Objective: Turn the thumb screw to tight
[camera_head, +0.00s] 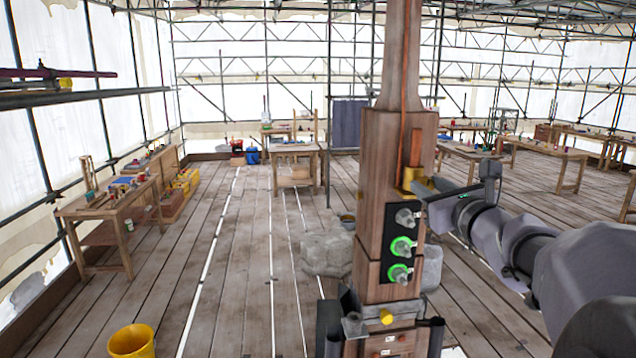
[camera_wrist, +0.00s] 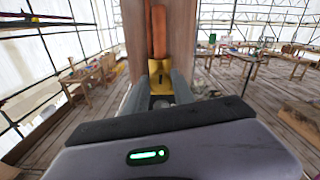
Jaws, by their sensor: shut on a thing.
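A wooden spire post (camera_head: 385,150) stands in the middle, with a copper strip (camera_head: 416,147) running down it into a brass block (camera_head: 408,180). The brass block also shows straight ahead in the wrist view (camera_wrist: 158,77). My gripper (camera_head: 424,188) reaches in from the right at the brass block. In the wrist view my gripper (camera_wrist: 162,92) has its two grey fingers close together in front of the block, shut on a small part there. This part sits where the thumb screw would be; the fingers mostly hide it, so its turn angle cannot be read.
Below the block, a black panel carries a grey knob (camera_head: 405,217) and two knobs with green rings, one in the middle (camera_head: 402,246) and one lower (camera_head: 399,273). Stone blocks (camera_head: 327,254) lie behind the post. A yellow bucket (camera_head: 132,341) stands front left. Workbenches line the sides.

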